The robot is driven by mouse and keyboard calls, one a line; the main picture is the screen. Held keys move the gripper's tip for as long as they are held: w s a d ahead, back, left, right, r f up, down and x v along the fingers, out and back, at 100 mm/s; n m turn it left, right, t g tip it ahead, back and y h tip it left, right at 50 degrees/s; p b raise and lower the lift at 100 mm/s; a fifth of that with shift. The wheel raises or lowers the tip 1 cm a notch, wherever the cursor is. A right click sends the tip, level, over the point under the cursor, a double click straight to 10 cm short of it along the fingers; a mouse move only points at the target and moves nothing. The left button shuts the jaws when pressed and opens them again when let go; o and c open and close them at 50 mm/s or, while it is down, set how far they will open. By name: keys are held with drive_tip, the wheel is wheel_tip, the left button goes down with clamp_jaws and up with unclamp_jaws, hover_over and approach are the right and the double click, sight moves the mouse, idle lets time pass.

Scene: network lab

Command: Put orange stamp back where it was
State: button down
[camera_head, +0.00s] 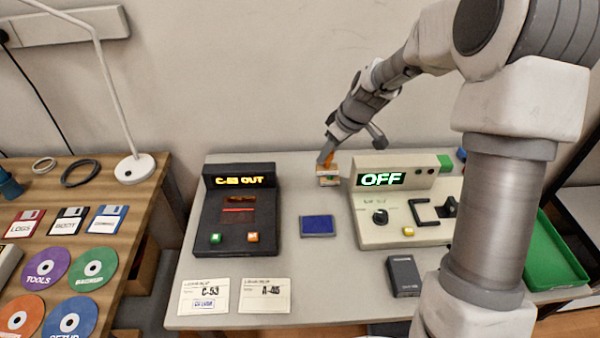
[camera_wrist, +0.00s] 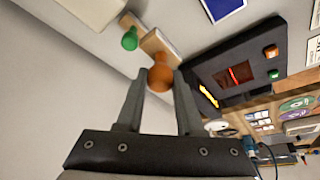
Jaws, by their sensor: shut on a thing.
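My gripper (camera_head: 326,151) is at the back of the table, between the dark device and the grey device. It is shut on the orange stamp (camera_head: 327,160). In the wrist view the round orange handle of the stamp (camera_wrist: 161,77) sits between the fingertips of my gripper (camera_wrist: 161,85). A pale wooden block (camera_wrist: 158,43) shows just beyond the handle, and a green knob (camera_wrist: 130,41) is beside it. In the head view a pale wooden piece (camera_head: 328,181) is right below the fingers. I cannot tell whether the stamp touches the table or another piece.
The dark device (camera_head: 210,222) reads "C-53 OUT" on the left. The grey device (camera_head: 380,228) reads "OFF" on the right. A blue pad (camera_head: 318,226) lies between them. Two cards (camera_head: 204,297) lie at the front edge. A green tray (camera_head: 552,255) is far right.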

drive_tip(key=shift+w+a+f+b, duration=0.15)
drive_tip(key=shift+w+a+f, duration=0.8)
drive_tip(key=shift+a+f, duration=0.55)
drive_tip(key=shift+w+a+f+b, duration=0.1)
drive_tip(key=shift+w+a+f, duration=0.95)
drive_tip(key=shift+f, duration=0.7)
drive_tip(key=shift+w+a+f+b, duration=0.15)
drive_tip(key=shift+w+a+f, duration=0.7)
drive_tip(key=shift+a+f, duration=0.7)
drive_tip(key=shift+d+f, duration=0.1)
drive_tip(key=shift+f, duration=0.05)
drive_tip(key=shift+f, duration=0.2)
drive_tip(key=c, duration=0.5)
unclamp_jaws()
drive_tip(key=shift+c, duration=0.2)
drive_tip(key=shift+r, duration=0.1)
